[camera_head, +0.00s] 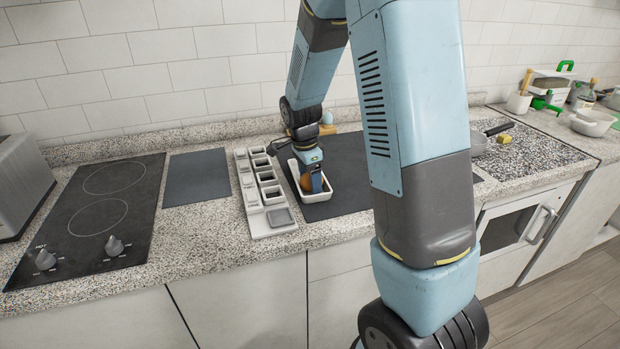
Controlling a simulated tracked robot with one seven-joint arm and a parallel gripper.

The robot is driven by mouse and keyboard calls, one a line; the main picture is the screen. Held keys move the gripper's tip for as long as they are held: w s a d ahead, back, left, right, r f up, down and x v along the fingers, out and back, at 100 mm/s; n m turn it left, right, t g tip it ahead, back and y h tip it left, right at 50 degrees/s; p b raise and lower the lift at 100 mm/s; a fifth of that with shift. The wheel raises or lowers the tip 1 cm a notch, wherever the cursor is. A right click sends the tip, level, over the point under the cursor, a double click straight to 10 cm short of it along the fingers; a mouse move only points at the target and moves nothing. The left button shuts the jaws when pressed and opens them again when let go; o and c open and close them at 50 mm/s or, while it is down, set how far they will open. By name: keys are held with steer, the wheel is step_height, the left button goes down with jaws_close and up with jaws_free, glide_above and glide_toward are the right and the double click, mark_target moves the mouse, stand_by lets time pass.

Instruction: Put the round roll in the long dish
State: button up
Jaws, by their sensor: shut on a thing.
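A white long dish (296,183) stands on a dark mat on the counter, right of a white compartment rack. My gripper (318,182) points down inside the dish's outline, near its front end. It is shut on the round brown roll (306,183), which shows partly beside the fingers. The roll is low, within the dish's rim; whether it touches the dish's floor I cannot tell. The fingers hide part of the roll, and my wrist hides the back part of the dish.
The white rack (258,228) with several dark compartments stands close left of the dish. A dark mat (197,178) and a cooktop (95,215) lie further left. A pan (477,143) and a yellow block (504,139) are at the right. My arm hides the counter's middle.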

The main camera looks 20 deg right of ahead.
mark_target(306, 176)
steer(key=o, duration=1)
steer(key=shift+r, duration=0.15)
steer(key=r, duration=0.7)
steer(key=a+r, duration=0.1)
steer(key=r, duration=0.2)
steer(key=shift+a+r, duration=0.1)
steer(key=shift+r, duration=0.05)
steer(key=shift+s+d+r+n+t+y, duration=0.25)
steer(key=shift+s+r+n+t, duration=0.65)
steer(key=shift+s+r+n, duration=2.45)
steer(key=shift+s+d+r+n+t+y, duration=0.25)
steer(key=shift+s+r+n+t, duration=0.65)
steer(key=shift+s+n, duration=2.75)
steer(key=shift+s+d+r+n+t+y, duration=0.25)
steer(key=shift+s+r+n+t, duration=1.35)
steer(key=shift+s, duration=4.05)
